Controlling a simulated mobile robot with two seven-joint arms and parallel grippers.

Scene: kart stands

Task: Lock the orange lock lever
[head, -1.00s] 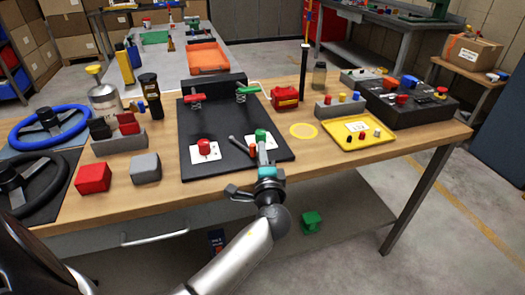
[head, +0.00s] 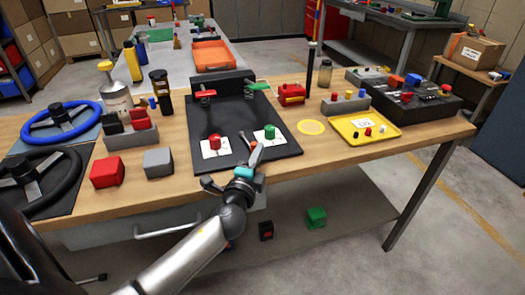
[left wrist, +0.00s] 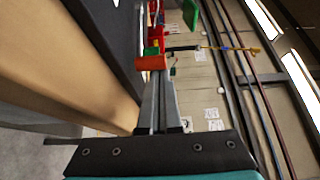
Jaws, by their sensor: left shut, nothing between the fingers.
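A small orange part (head: 253,144), which looks like the orange lock lever, shows near the front of the black board (head: 242,110), beside the white card of the green button (head: 270,132). A grey bar lies close to it. My left gripper (head: 257,153) is shut and empty, its fingertips right at the orange part in the head view. In the left wrist view the orange part (left wrist: 150,62) stands just beyond the shut fingertips; I cannot tell whether they touch. The fingers partly hide the lever's lower part. My right gripper is not in view.
A red button (head: 215,141) on a white card sits left on the board. Red and green toggle clamps stand at its back. Red (head: 107,172) and grey (head: 158,162) blocks lie to the left. A yellow tray (head: 362,128) lies to the right, with some bare wood between.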

